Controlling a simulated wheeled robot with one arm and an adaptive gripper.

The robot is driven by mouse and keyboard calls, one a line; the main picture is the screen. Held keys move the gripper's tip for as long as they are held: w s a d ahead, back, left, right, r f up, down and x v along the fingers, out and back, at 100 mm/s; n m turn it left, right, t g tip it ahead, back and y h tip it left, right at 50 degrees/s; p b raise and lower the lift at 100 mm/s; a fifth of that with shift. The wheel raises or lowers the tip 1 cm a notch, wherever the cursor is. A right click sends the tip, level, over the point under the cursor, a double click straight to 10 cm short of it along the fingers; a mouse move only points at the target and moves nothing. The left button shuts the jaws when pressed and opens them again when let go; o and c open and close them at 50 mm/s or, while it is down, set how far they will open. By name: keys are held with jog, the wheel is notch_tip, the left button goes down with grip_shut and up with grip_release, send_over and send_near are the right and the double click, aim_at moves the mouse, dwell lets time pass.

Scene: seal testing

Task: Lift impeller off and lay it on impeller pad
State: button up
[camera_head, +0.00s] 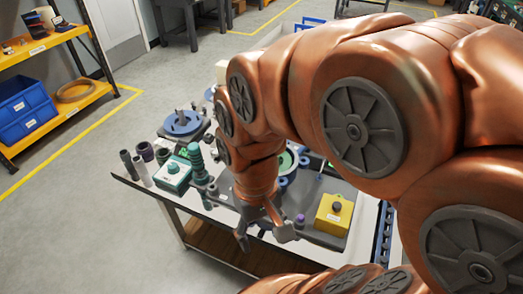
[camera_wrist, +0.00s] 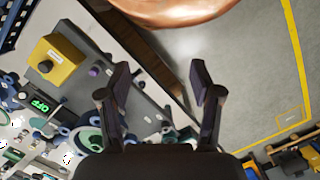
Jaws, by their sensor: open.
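My gripper (camera_head: 265,238) is open and empty at the front edge of the workbench (camera_head: 120,174). In the wrist view its two fingers (camera_wrist: 160,78) stand wide apart over the bench edge and the floor, with nothing between them. A green ringed round part (camera_head: 288,160) sits on the bench, partly hidden behind my arm. A greenish round part (camera_wrist: 86,138) also shows at the lower left of the wrist view. I cannot tell which part is the impeller, nor pick out the impeller pad.
A blue disc with an upright post (camera_head: 183,122) stands at the bench's back left. A green button box (camera_head: 174,174), dark cylinders (camera_head: 145,150) and a stacked green post (camera_head: 197,162) stand at the left. A yellow button box (camera_head: 333,214) stands right of my gripper.

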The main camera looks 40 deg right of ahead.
jog(key=w+d+r+m+y, duration=0.1)
jog(key=w+d+m, duration=0.1)
jog(key=w+m, duration=0.15)
jog(key=w+d+r+m, duration=0.1)
jog(key=w+d+m, duration=0.1)
jog(key=w, duration=0.2)
jog(key=m+t+y, duration=0.2)
jog(key=m+y, duration=0.1)
jog(key=m, duration=0.8)
send_over(281, 157)
jog(key=d, duration=0.1)
jog(key=f, duration=0.3)
jog(key=shift+s+d+f, duration=0.1)
jog(key=shift+d+f, duration=0.1)
jog(key=shift+f, duration=0.2)
jog(key=shift+x, duration=1.3)
jog(key=shift+a+f+p, duration=0.3)
jog(key=shift+f, duration=0.05)
jog(key=shift+p+x, duration=0.65)
jog(key=shift+x, duration=1.5)
jog(key=shift+w+a, duration=0.15)
jog(key=shift+w, duration=0.05)
grip_shut()
